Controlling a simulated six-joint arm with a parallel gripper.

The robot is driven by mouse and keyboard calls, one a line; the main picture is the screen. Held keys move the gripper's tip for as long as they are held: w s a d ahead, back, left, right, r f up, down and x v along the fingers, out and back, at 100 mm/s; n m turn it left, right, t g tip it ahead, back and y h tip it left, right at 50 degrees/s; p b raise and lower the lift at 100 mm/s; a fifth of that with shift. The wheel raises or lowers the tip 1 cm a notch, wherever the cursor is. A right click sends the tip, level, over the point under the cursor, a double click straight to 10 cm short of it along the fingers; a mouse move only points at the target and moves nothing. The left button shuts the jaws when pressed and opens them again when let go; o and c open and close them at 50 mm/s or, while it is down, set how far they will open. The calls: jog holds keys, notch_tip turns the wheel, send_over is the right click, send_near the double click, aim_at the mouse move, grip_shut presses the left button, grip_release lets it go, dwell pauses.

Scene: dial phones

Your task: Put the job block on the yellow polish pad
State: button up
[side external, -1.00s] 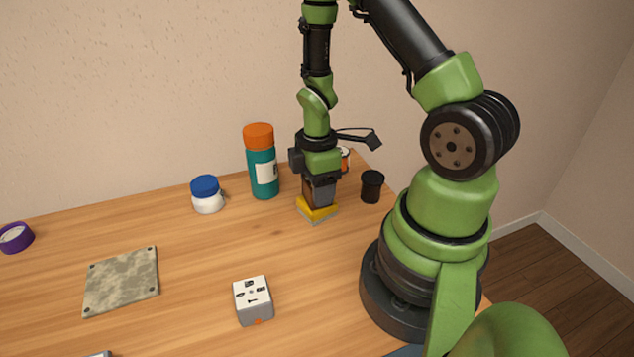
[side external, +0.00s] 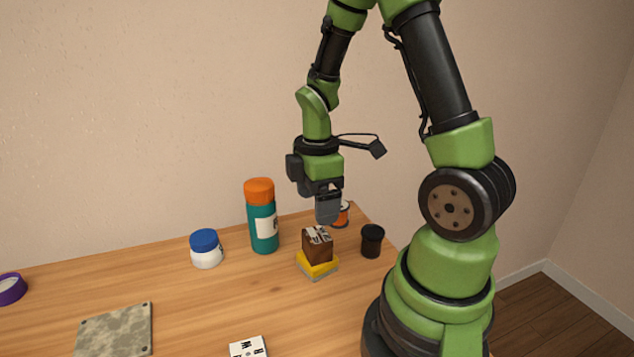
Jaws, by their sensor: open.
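The job block (side external: 317,248) is a brown block with a pale top bearing dark marks. It rests on the yellow polish pad (side external: 318,268), which has a grey base and lies on the table towards the back right. My gripper (side external: 328,218) is open and empty just above the block, apart from it. The gap between the fingers is hard to see from this side.
A teal bottle with an orange cap (side external: 262,220) and a white jar with a blue lid (side external: 206,248) stand left of the pad. A black cup (side external: 372,240) and an orange-banded container (side external: 342,215) stand close on the right. A stone-like plate (side external: 115,332) and white-topped block (side external: 248,347) lie in front.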

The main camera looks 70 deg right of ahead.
aim_at(317, 234)
jog(key=s+a+r+m+t+y, duration=0.1)
jog(key=s+a+r+m+t, duration=0.2)
jog(key=a+r+m, duration=0.3)
jog(key=s+a+r+m+t+y, duration=0.1)
jog(key=s+a+r+m+t, duration=0.3)
jog(key=r, duration=0.7)
jog(key=a+m, duration=0.2)
jog(key=m, duration=0.1)
jog(key=shift+a+r, duration=0.25)
jog(key=shift+a, duration=0.1)
